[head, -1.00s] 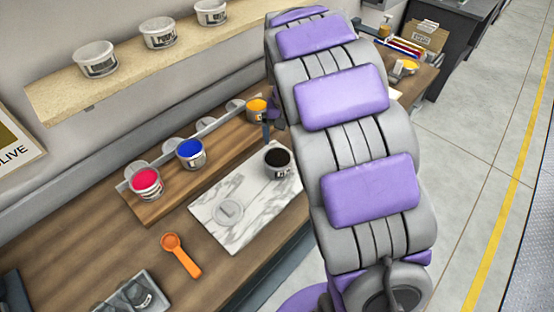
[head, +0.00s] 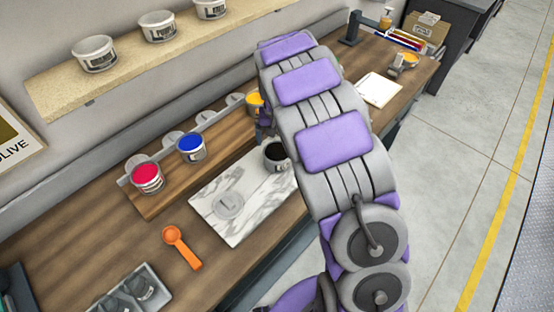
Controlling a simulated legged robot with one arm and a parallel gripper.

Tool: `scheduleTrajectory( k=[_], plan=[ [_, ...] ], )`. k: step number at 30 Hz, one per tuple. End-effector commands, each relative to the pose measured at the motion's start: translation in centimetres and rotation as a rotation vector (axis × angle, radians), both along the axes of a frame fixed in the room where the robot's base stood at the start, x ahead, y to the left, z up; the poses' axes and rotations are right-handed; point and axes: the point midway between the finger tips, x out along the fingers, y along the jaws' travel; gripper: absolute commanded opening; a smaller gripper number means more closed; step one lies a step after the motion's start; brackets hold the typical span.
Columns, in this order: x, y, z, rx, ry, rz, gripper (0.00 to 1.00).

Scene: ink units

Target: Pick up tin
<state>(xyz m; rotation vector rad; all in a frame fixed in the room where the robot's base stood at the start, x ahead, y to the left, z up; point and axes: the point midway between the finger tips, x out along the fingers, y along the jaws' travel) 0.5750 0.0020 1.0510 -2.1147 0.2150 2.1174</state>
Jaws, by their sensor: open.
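Several ink tins are in the head view. A red tin (head: 147,179), a blue tin (head: 191,148) and a yellow tin (head: 254,104) stand on a wooden riser (head: 160,203). A tin of black ink (head: 275,157) stands on the marble slab (head: 218,222), its right side close to my arm in the picture. My gripper (head: 265,122) is open and mostly hidden behind my arm. The small part that shows is beside the yellow tin and above the black tin in the picture. Nothing is seen held.
An orange scoop (head: 181,248) and a grey tray (head: 150,290) lie on the bench at the front left. Farther right are white paper (head: 380,89) and another yellow tin (head: 408,60).

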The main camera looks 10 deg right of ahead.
Motion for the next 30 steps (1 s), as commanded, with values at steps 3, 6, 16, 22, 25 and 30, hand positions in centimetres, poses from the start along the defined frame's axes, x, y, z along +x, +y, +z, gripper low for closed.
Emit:
scheduleTrajectory(
  k=[3,6,16,22,25,30],
  plan=[
    [-0.1,0.0,-2.4,0.001,0.004,-0.002,1.00],
    [-0.1,0.0,-3.4,0.000,0.001,-0.002,1.00],
    [-0.6,-0.1,-6.4,0.001,0.003,-0.002,1.00],
    [-0.5,-0.1,-8.7,0.000,0.001,-0.001,1.00],
    [-0.5,-0.1,-8.8,0.001,0.000,-0.001,1.00],
    [-0.5,-0.1,-8.7,0.001,-0.001,-0.001,0.95]
  ],
)
